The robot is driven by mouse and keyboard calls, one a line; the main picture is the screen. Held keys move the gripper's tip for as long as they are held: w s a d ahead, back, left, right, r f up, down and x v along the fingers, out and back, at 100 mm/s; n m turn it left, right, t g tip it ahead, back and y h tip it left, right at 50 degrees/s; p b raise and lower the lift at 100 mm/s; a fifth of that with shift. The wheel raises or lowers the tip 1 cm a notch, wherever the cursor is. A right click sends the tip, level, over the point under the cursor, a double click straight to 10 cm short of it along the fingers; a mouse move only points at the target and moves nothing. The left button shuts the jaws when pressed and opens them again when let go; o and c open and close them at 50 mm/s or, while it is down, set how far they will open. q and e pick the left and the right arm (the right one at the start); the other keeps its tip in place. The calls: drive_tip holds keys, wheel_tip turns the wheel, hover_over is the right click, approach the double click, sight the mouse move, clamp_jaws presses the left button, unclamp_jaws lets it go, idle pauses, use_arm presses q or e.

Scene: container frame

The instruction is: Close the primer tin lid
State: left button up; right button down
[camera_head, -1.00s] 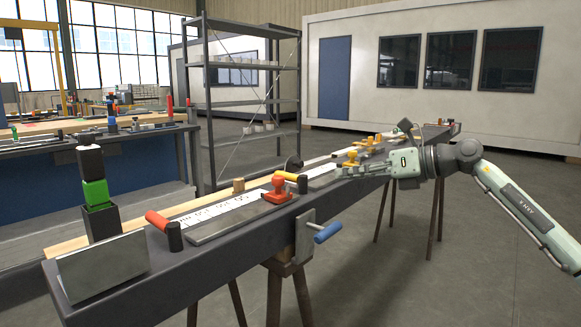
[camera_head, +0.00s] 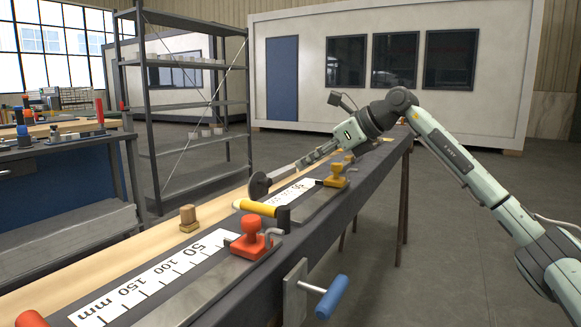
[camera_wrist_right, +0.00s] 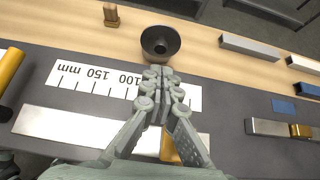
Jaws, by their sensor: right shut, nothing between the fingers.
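A small dark round piece (camera_head: 259,186), probably the primer tin or its lid, shows as a tilted disc near the back edge of the bench. In the right wrist view the dark round piece (camera_wrist_right: 160,42) looks like a cup with a hollow middle. I cannot tell tin from lid. My right gripper (camera_head: 276,176) reaches in from the right with its fingers shut and empty. In the right wrist view the fingertips (camera_wrist_right: 157,72) are right beside the round piece; whether they touch is unclear. My left gripper is not in view.
On the bench are a wooden knob (camera_head: 188,218), a red-knobbed piece (camera_head: 250,240), a yellow-handled tool (camera_head: 257,208), a yellow-knobbed piece (camera_head: 337,176) and a white ruler strip (camera_head: 150,282). A blue-handled clamp (camera_head: 332,297) juts from the front edge.

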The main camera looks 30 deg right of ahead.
sight(270, 184)
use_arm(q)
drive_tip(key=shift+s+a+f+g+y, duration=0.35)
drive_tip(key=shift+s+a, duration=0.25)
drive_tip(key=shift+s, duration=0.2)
use_arm(e)
drive_tip(key=x, duration=0.8)
drive_tip(key=shift+w+a+f, duration=0.15)
drive_tip(key=shift+a+f, duration=0.05)
drive_tip(key=shift+a, duration=0.05)
